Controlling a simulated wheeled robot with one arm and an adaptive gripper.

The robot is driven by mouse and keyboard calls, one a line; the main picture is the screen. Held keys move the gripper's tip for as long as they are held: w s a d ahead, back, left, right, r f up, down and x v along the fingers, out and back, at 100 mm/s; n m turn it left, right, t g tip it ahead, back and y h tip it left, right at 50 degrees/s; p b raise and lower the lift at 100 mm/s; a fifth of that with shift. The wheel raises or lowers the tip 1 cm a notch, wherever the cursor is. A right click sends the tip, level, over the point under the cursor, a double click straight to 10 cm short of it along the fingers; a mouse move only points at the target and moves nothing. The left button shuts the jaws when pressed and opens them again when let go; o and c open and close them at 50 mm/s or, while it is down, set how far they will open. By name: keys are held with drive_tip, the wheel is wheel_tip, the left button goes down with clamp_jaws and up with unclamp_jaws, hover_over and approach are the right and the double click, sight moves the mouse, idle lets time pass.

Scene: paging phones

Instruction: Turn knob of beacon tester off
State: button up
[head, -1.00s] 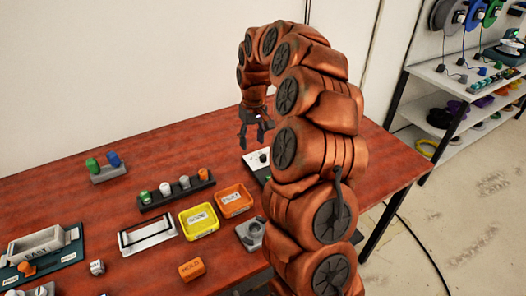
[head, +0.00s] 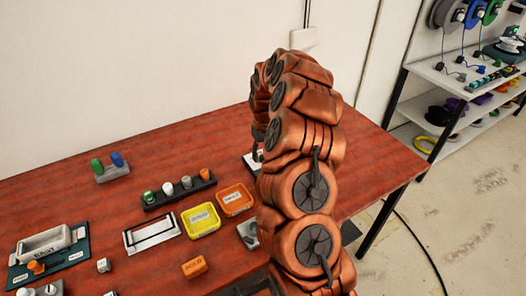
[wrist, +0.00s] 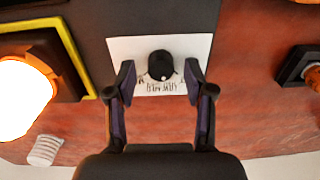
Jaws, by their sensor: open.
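In the wrist view, a round black knob (wrist: 161,65) with a white dot sits on a white label plate (wrist: 201,48). The plate's printed lettering is too small to read surely. The plate adjoins a dark panel (wrist: 150,17). My gripper (wrist: 161,76) is open, with one fingertip on each side of the knob; I cannot tell whether they touch it. In the head view, only part of the white plate (head: 250,163) shows beside my arm, and my gripper is hidden behind the arm.
In the wrist view, a glowing orange lamp (wrist: 48,75) in a dark, yellow-edged housing stands left, and a dark block (wrist: 297,66) right. In the head view, an orange tray (head: 235,199) and a yellow tray (head: 201,220) lie left of my arm. The back-right tabletop is clear.

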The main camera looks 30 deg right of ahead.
drive_tip(key=shift+f, duration=0.3)
clamp_jaws()
idle(0.3)
